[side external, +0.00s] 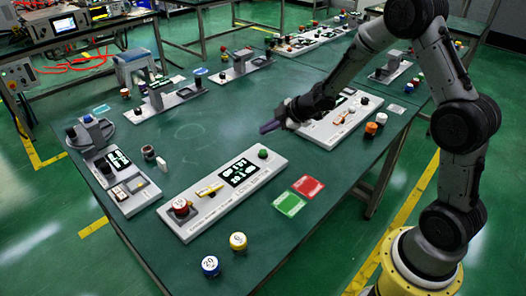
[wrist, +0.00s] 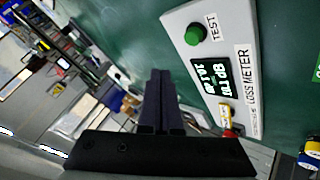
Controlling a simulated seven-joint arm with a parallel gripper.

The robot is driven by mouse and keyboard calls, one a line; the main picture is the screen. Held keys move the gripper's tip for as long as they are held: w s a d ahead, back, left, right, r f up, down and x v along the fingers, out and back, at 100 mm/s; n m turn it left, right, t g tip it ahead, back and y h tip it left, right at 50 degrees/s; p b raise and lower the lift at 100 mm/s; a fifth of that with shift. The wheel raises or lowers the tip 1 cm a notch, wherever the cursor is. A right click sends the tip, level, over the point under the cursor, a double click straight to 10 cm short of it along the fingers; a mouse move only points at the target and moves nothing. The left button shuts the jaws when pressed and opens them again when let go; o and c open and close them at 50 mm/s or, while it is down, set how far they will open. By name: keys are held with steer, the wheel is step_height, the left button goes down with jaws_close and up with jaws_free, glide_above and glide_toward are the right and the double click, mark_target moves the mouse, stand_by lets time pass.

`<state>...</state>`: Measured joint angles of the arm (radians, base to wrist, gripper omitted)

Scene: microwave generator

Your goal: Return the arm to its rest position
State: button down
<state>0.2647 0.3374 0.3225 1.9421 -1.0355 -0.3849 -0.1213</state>
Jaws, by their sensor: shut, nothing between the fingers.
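My gripper (side external: 270,127) is held above the green table (side external: 215,120), over its middle right part in the side external view. In the wrist view its two dark fingers (wrist: 160,92) are together with nothing between them. It touches no object that I can see. My arm reaches in from the right, bent at the elbow. A grey panel labelled LOSS METER (wrist: 243,60) with a green button and a lit display lies beside the fingers in the wrist view. In the side external view the front panel (side external: 222,193) has a similar display and green knob.
Red (side external: 307,187) and green (side external: 289,204) cards lie right of the front panel. Blue (side external: 210,266) and yellow (side external: 238,241) caps stand near the front edge. Another panel (side external: 335,127) is below and right of my gripper. More devices line the left and back; the table centre is clear.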

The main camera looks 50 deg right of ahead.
steer(key=shift+a+r, duration=0.1)
steer(key=a+r+t, duration=0.3)
steer(key=r, duration=1.2)
steer(key=s+r+m+h, duration=0.3)
steer(key=s+r, duration=0.6)
steer(key=s+m+h, duration=0.1)
steer(key=s+m, duration=0.4)
steer(key=s, duration=0.8)
steer(key=s+a+f+m+g+y, duration=0.1)
steer(key=s+f+g, duration=0.2)
steer(key=s, duration=0.3)
steer(key=s+a+f+m+g+y, duration=0.1)
steer(key=s+a+f+m+g, duration=0.1)
steer(key=s+f, duration=0.3)
steer(key=shift+s+a+f+g, duration=0.15)
steer(key=shift+s+f+g, duration=0.1)
steer(key=shift+s+g, duration=0.6)
